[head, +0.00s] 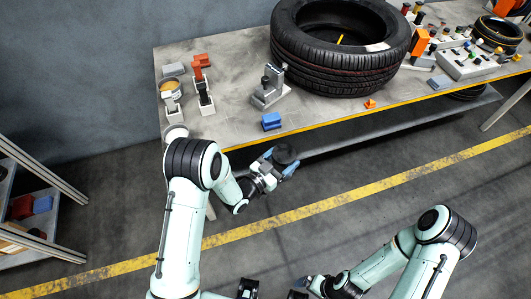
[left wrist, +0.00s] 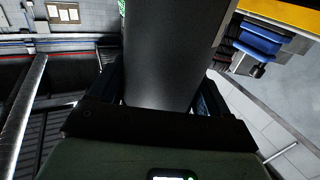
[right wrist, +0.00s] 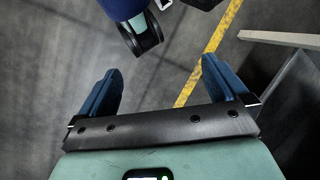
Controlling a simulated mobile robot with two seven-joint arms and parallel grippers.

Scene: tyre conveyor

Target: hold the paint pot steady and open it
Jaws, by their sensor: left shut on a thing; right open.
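The paint pot (head: 285,154) is a dark, round pot in the head view, held just off the table's front edge. My left gripper (head: 278,165) is shut on it, with blue fingers at its sides. In the left wrist view the pot (left wrist: 168,50) is a dark grey cylinder that rises between the fingers, with a bit of green at its upper left. I cannot make out its lid edge. My right gripper (right wrist: 162,90) is open and empty in the right wrist view, over the floor. In the head view it is low in the picture, apart from the pot.
The workbench (head: 225,60) carries a large tyre (head: 340,75), a blue block (head: 271,121), a grey device (head: 269,90) and small orange and white tools. A shelf rack (head: 40,215) stands at the left. Floor in front of the bench is clear, with a yellow line.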

